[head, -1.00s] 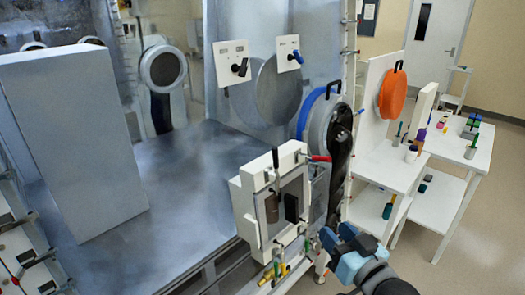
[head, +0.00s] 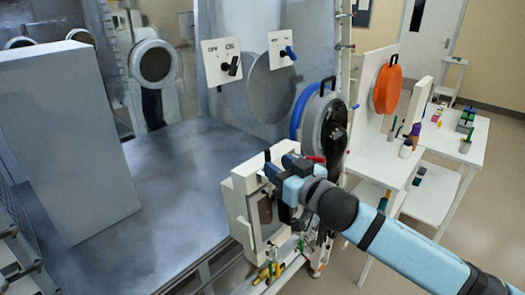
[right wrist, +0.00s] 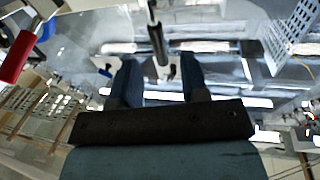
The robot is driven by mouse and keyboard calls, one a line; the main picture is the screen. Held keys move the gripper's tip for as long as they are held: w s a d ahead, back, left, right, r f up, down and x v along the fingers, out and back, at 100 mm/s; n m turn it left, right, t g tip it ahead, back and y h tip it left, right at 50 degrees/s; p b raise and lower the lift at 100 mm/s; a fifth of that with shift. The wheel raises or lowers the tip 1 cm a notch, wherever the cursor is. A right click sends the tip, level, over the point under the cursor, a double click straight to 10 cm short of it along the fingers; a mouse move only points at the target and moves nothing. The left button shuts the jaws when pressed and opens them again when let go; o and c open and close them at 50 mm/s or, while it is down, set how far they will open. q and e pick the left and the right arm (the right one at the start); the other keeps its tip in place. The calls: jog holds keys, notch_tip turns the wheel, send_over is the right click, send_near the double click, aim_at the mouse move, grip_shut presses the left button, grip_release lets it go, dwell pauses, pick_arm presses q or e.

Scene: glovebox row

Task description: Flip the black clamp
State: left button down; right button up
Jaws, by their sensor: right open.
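The black clamp (head: 267,156) stands upright at the top of a white box-like door frame (head: 241,190), and its lower part is hidden behind my right gripper. My right gripper (head: 279,167) is open, close to the clamp at the frame's upper edge. In the right wrist view the black clamp (right wrist: 157,42) shows as a dark upright bar lined up with the gap between my open fingers (right wrist: 160,68). I cannot tell whether the fingers touch it. My left gripper is not in view.
A red-handled clamp (head: 316,159) sits just right of my gripper; its red grip (right wrist: 16,56) is at left in the wrist view. A round port with a black handle (head: 327,130) stands behind. A white side table (head: 375,165) is to the right. Grey chamber floor (head: 185,185) is clear.

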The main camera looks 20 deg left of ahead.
aim_at(270, 160)
jog(key=p+x, duration=0.1)
jog(key=x, duration=0.5)
jog(key=shift+w+a, duration=0.15)
jog(key=shift+a, duration=0.05)
grip_shut()
